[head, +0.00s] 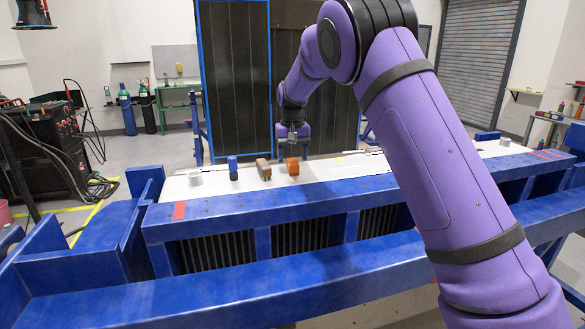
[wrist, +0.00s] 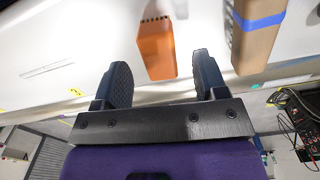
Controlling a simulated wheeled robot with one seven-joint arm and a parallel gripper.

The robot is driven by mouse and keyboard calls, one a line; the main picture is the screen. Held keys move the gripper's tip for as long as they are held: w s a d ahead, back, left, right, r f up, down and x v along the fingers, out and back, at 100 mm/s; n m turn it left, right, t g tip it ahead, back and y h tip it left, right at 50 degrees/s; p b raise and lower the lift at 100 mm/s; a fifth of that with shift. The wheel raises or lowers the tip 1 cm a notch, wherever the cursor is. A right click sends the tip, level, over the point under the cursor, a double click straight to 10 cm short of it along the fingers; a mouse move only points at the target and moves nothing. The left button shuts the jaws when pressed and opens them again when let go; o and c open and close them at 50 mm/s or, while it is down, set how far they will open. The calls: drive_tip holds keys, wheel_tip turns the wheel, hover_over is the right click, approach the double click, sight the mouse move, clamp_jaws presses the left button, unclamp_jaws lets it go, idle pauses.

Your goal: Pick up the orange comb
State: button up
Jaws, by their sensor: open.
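The orange comb (head: 292,166) is a blocky orange piece on the white top of the blue jig. In the wrist view the orange comb (wrist: 157,50) shows a row of dark notches along its far edge. My gripper (head: 292,146) is just above it in the head view. In the wrist view my gripper (wrist: 160,62) has its two black fingers spread apart and nothing between them. The comb lies just ahead of the fingertips, roughly lined up with the gap, and nothing shows gripped. Whether a finger touches it I cannot tell.
A brown block (head: 264,169) is close to the comb's left; in the wrist view the brown block (wrist: 256,45) has a blue band. A blue cylinder (head: 233,168) and a grey cylinder (head: 195,179) stand farther left. The white surface (head: 345,173) right of the comb is mostly clear.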

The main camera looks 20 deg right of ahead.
sight(292, 161)
drive_tip(key=shift+f, duration=1.4)
drive_tip(key=shift+c, duration=0.2)
drive_tip(key=c, duration=1)
wheel_tip(292, 161, up, 10)
drive_tip(key=shift+r, duration=0.1)
